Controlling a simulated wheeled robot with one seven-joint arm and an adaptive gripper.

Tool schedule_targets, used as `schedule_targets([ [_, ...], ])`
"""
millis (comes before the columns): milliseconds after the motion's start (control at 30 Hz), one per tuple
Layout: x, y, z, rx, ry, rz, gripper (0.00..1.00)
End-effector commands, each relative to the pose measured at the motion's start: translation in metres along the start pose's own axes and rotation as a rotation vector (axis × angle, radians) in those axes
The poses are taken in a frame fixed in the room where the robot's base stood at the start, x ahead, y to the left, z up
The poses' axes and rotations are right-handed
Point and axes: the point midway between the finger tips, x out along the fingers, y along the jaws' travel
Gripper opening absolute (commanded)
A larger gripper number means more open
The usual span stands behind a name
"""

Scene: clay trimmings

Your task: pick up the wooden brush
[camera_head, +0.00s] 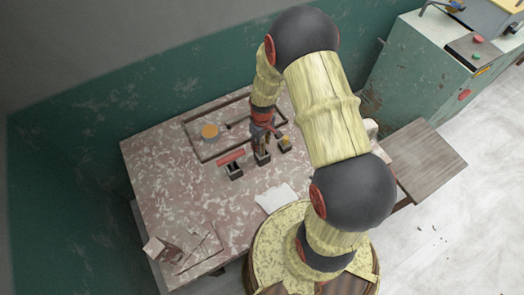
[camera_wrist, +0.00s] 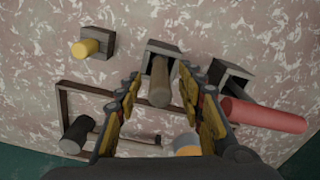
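A brown wooden handle (camera_wrist: 160,83), which looks like the wooden brush, stands in a dark square holder (camera_wrist: 151,48) on the mottled table. Its far end is hidden in the holder, so I cannot see bristles. My gripper (camera_wrist: 162,82) is open, with one finger on each side of the handle and a visible gap on both sides. In the head view my gripper (camera_head: 262,133) is low over the table, just above the middle holder (camera_head: 262,158); the handle is mostly hidden there.
A red handle (camera_wrist: 262,115) in a holder is close beside my right finger; a yellow one (camera_wrist: 86,47) is to the left. A dark cylinder (camera_wrist: 77,134), an orange-topped round thing (camera_head: 210,131) and a low wooden frame (camera_head: 190,138) are near. White sheet (camera_head: 275,196) lies in front.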

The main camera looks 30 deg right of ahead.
Motion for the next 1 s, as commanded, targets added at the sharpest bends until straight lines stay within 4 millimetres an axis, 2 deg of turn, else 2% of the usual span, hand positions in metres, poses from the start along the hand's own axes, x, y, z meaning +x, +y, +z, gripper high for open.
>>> schedule_targets([
  [200,0.0000,0.0003,-0.0006,0.000,0.001,0.001,0.38],
  [867,-0.0002,0.0002,-0.0005,0.000,0.001,0.001,0.00],
  [1000,-0.0003,0.0003,-0.0006,0.000,0.001,0.001,0.00],
])
